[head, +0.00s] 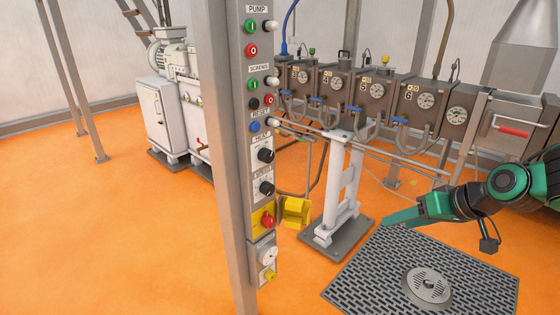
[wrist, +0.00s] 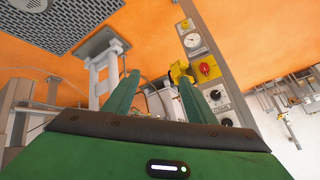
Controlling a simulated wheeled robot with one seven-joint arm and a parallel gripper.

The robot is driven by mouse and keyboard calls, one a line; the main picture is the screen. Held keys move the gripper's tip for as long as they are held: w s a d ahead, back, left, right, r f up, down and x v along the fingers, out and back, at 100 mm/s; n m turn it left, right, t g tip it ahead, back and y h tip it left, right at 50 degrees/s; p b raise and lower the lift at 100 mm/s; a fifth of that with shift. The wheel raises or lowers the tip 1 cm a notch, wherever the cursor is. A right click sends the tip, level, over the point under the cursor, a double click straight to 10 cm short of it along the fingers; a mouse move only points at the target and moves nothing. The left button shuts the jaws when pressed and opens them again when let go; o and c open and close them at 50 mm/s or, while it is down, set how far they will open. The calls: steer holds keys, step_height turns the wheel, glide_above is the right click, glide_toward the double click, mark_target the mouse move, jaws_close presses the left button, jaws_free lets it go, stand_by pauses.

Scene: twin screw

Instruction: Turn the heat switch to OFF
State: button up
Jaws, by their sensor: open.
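The control post carries two black rotary knobs, an upper knob (head: 265,155) and a lower knob (head: 266,188), each on a pale plate. Their small labels are too blurred to tell surely which is the heat switch, and their settings cannot be read. In the wrist view the panel appears upside down, with black knobs (wrist: 215,95) beside and beyond the right finger. My gripper (head: 388,221) is right of the post, apart from it, above the orange floor. In the wrist view my gripper (wrist: 152,76) has its two green fingers spread, with nothing held between them.
A red knob (head: 267,220) on a yellow plate and a white dial socket (head: 267,256) sit below the black knobs. A yellow box (head: 296,211) juts beside the post. A white stand (head: 340,180) supports the grey barrel. A floor grate (head: 380,270) lies front right.

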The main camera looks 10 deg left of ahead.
steer(key=w+a+r+n+y, duration=0.1)
steer(key=w+a+y, duration=0.1)
steer(key=a, duration=0.5)
steer(key=w+a+r+n+y, duration=0.1)
steer(key=w+a+y, duration=0.15)
steer(key=a, duration=0.55)
steer(key=m+t+y, duration=0.2)
steer(key=t+y, duration=0.1)
steer(key=y, duration=0.2)
glide_toward(271, 157)
steer(key=x, duration=0.8)
steer(key=shift+w+a, duration=0.1)
steer(key=shift+a, duration=0.2)
steer(key=c, duration=1)
